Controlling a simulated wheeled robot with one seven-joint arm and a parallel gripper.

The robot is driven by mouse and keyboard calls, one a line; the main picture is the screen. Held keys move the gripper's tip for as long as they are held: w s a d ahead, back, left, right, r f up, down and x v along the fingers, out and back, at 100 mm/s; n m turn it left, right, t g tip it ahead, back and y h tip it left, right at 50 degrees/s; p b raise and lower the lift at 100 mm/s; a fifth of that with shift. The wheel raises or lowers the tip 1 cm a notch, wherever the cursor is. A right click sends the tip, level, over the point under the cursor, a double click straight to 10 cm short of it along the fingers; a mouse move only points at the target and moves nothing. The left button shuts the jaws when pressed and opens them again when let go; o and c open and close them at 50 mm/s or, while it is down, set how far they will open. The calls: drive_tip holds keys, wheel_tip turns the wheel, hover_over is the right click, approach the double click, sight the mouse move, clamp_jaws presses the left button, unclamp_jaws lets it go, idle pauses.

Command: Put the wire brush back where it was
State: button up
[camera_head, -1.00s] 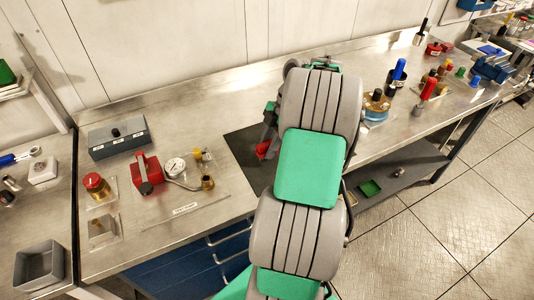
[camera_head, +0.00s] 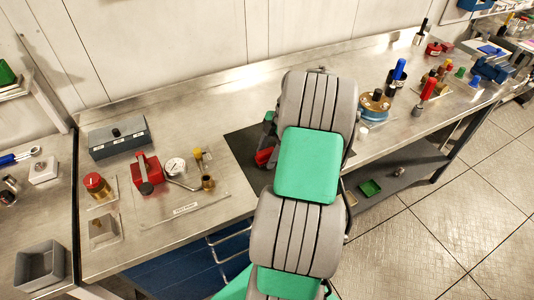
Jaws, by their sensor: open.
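My gripper (camera_head: 267,144) shows only in part, low over the dark mat (camera_head: 240,146), left of my grey and green arm. Most of it is hidden behind the arm. It is open. A red piece shows at its lower end; I cannot tell whether it belongs to the gripper or is a separate thing. I cannot make out the wire brush for certain; it may be hidden behind my arm.
Right of my arm stand a brass-topped part (camera_head: 375,104), a blue-handled tool (camera_head: 398,71) and a red-handled tool (camera_head: 427,89).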

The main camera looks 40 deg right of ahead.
drive_tip(key=p+v, duration=0.4)
drive_tip(key=v, duration=0.8)
drive_tip(key=w+a+r+m, duration=0.2)
drive_tip(key=w+a+r, duration=0.2)
drive_tip(key=a, duration=0.3)
drive_tip(key=w+a+r+m+h, duration=0.25)
drive_tip(key=a+m, duration=0.25)
drive_tip(key=a, duration=1)
drive_tip(key=s+a+f+m+t+h, duration=0.1)
drive_tip(key=s+a+m+t+h, duration=0.1)
drive_tip(key=s+a+m, duration=0.5)
drive_tip(key=s+a+t, duration=0.1)
drive_tip(key=s+a, duration=0.1)
drive_tip(key=a, duration=0.1)
drive_tip(key=shift+s+m, duration=0.35)
drive_tip(key=shift+m, duration=0.05)
drive_tip(key=shift+a, duration=0.1)
